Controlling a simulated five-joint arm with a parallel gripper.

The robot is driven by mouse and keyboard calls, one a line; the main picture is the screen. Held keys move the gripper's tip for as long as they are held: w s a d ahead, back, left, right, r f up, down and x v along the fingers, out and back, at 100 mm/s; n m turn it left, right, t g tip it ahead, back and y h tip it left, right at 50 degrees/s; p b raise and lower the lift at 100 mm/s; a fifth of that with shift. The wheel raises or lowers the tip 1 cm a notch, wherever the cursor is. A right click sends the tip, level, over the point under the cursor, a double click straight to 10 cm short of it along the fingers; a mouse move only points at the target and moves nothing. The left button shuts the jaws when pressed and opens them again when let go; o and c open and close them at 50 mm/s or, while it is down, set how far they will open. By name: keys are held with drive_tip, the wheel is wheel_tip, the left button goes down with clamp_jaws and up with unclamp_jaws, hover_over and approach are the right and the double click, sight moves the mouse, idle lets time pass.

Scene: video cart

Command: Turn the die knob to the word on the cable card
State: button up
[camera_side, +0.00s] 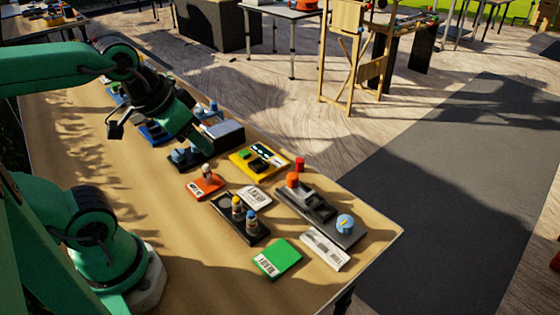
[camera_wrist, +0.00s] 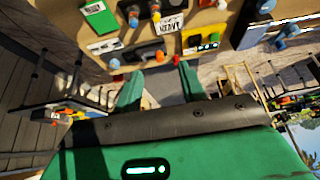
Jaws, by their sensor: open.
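A round blue knob with a yellow mark (camera_side: 345,223) sits at the near end of a long dark panel (camera_side: 326,217). An orange knob (camera_side: 292,180) is at its far end. White cards with dark print lie beside this panel (camera_side: 325,251) and in the middle of the group (camera_side: 254,198).
A yellow box (camera_side: 260,161), an orange block with a knob (camera_side: 206,185), a dark block with two knobs (camera_side: 240,218) and a green card (camera_side: 278,259) crowd the table's right end. Blue and dark devices (camera_side: 210,140) stand near my gripper. The table's near left is clear.

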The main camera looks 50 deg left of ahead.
drive_tip(key=shift+o, duration=0.5)
drive_tip(key=shift+w, duration=0.1)
drive_tip(key=n+g, duration=0.3)
drive_tip(key=g, duration=0.3)
hover_over(346, 221)
drive_tip(key=f, duration=1.4)
drive_tip(key=shift+a, duration=0.2)
drive_tip(key=shift+d+f, duration=0.2)
drive_tip(key=shift+f, duration=0.1)
drive_tip(key=shift+f, duration=3.9)
